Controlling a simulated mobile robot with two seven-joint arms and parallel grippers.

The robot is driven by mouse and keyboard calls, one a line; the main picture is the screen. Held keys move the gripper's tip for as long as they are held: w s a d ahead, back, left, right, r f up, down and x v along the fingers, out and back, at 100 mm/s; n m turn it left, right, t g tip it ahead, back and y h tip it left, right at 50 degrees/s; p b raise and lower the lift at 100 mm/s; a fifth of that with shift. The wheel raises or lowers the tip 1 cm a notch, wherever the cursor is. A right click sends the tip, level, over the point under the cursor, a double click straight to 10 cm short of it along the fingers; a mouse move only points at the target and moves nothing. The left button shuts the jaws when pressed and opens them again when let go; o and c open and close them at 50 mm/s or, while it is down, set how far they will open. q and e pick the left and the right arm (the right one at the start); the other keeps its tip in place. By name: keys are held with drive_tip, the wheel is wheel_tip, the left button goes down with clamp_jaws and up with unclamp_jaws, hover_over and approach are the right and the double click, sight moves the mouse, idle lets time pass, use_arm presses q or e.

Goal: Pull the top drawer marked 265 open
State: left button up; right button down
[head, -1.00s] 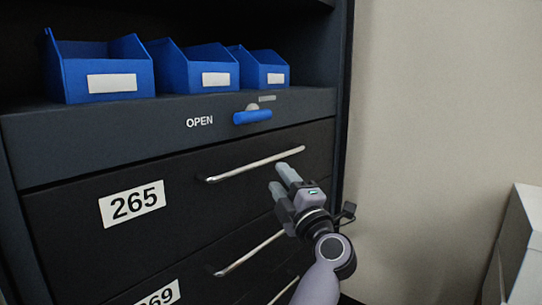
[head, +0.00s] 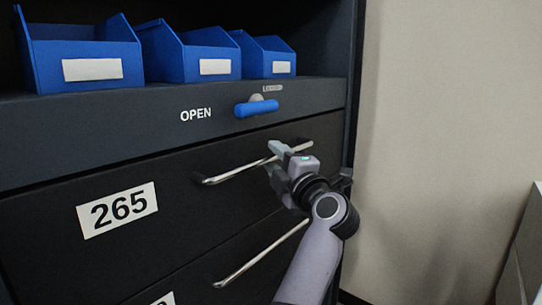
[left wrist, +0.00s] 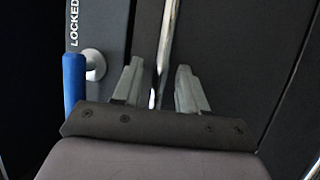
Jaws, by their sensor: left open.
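The top drawer (head: 180,190) is dark and shut, with a white 265 label (head: 118,209). Its silver bar handle (head: 235,171) runs across the upper right of its front. My left gripper (head: 277,161) is open at the right part of this handle, one finger above the bar and one below. In the left wrist view the handle (left wrist: 167,35) runs between the two spread fingers (left wrist: 157,78); I see no clear contact. The blue lever (head: 256,108) above the drawer points left toward the word OPEN; it also shows in the left wrist view (left wrist: 74,82). My right gripper is out of view.
Blue bins (head: 90,55) with blank white labels stand on the shelf above the lever. A lower drawer with its own silver handle (head: 262,253) is beneath. A pale wall (head: 450,110) lies right of the cabinet, with a light box-like object (head: 530,245) at the right edge.

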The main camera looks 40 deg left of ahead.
use_arm(q)
drive_tip(key=shift+w+a+r, duration=0.1)
drive_tip(key=shift+w+a, duration=0.2)
drive_tip(key=shift+a, duration=0.25)
drive_tip(key=shift+c, duration=0.2)
clamp_jaws()
